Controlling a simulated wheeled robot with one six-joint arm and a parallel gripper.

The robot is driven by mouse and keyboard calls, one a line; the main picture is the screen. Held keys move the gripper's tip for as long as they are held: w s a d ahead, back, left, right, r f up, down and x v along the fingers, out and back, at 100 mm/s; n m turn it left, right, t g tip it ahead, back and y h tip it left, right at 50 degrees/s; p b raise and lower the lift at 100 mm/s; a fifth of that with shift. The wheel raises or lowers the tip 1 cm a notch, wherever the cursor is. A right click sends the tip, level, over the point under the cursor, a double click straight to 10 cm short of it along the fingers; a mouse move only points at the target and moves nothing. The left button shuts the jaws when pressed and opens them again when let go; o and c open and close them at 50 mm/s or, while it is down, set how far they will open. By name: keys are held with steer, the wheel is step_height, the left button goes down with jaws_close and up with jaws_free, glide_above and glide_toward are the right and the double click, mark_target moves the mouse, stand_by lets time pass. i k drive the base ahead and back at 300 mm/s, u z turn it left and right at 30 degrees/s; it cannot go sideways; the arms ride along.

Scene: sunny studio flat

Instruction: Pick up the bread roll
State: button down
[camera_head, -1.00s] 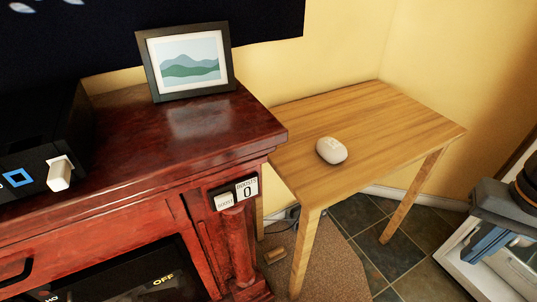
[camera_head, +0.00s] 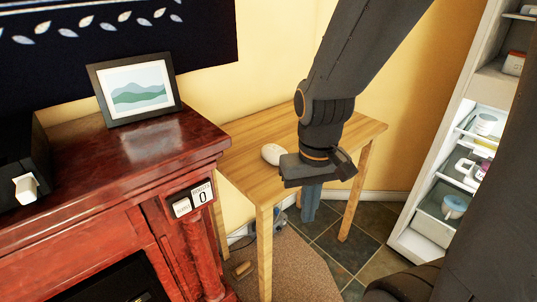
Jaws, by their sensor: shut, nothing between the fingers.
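A small, pale, rounded thing with faint marks on top, which I take to be the bread roll (camera_head: 271,154), lies on the light wooden table (camera_head: 243,178), near its left front part. My gripper (camera_head: 310,215) points down at the front right of the table, to the right of the roll. Its grey-blue fingers are together and hold nothing. The gripper body covers part of the table's front edge. The roll is in clear view and I see no contact with it.
A dark red cabinet (camera_head: 150,160) with a picture frame (camera_head: 134,90) stands left of the table. An open fridge (camera_head: 440,190) with cups is on the right. A small brown piece (camera_head: 242,268) lies on the floor. The tabletop behind the roll looks clear.

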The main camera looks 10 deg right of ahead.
mark_target(271, 153)
steer(key=k, duration=0.65)
steer(key=z, duration=0.5)
steer(key=i, duration=1.05)
steer(key=u, duration=0.2)
